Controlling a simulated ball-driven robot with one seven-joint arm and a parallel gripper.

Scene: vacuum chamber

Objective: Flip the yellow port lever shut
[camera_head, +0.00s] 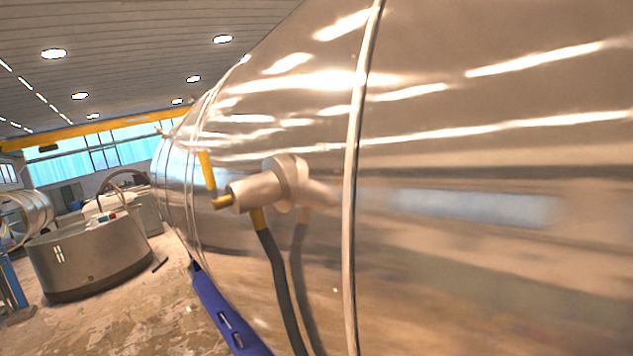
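The yellow port lever (207,171) is on the outer end of a pale cylindrical port (259,191) that sticks out from the shiny chamber wall. The lever points up and tilts slightly left, with its lower end at a yellow stub (222,202) on the port's end. A dark hose (275,282) with a yellow collar (258,218) hangs from the underside of the port. My gripper does not show in this view, so its place relative to the lever cannot be told.
The curved, mirror-like chamber (480,200) fills the right side, with a raised seam (354,180). A blue support (222,312) stands below it. A large round metal vessel (90,262) stands on the floor at left. Bare floor (130,325) lies between them.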

